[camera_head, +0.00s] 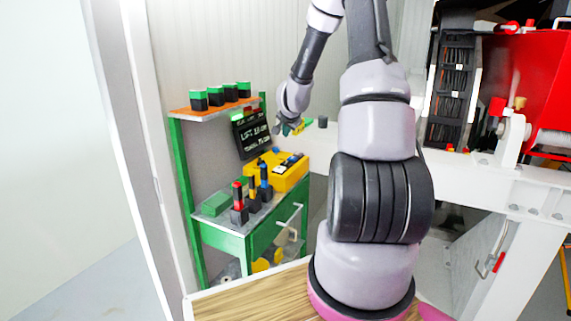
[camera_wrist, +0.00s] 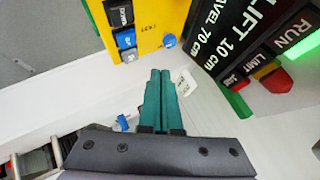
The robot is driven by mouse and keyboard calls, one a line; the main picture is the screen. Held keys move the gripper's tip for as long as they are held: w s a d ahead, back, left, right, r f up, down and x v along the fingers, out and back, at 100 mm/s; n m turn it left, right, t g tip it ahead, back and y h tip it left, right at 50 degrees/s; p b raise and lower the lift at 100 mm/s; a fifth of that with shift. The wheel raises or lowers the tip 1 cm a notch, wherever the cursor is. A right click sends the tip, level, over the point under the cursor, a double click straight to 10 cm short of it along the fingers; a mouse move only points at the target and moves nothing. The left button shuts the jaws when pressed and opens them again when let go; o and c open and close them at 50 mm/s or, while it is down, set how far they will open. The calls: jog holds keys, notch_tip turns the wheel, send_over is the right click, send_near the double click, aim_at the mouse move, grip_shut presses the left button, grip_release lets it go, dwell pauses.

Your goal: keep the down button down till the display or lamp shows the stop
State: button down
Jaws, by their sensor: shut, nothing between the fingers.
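A yellow control box (camera_head: 293,179) stands on the green cabinet; it also shows in the wrist view (camera_wrist: 155,15). Its black button (camera_wrist: 118,13), blue button (camera_wrist: 126,38) and round blue knob (camera_wrist: 169,41) are visible; I cannot read surely which is the down button. My gripper (camera_head: 292,128), with teal fingers (camera_wrist: 160,75) shut and empty, is above the box, apart from the buttons. The black display (camera_head: 252,135) reads LIFT 10 cm and a 70 cm travel line (camera_wrist: 208,35). The green RUN lamp (camera_wrist: 304,44) looks lit; the red LIMIT lamp (camera_wrist: 278,80) looks dark.
Three handled tools (camera_head: 239,205) with red, yellow and blue tops stand on the green cabinet (camera_head: 262,238), left of the box. An orange shelf (camera_head: 215,107) above carries several green-topped black blocks. A white beam (camera_head: 465,178) lies to the right.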

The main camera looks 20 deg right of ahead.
aim_at(286, 164)
jog(key=shift+f, duration=4.4)
jog(key=shift+f, duration=0.4)
jog(key=shift+s+f, duration=0.1)
jog(key=shift+f, duration=0.45)
dwell(0.5)
dwell(1.3)
jog(key=shift+r, duration=1)
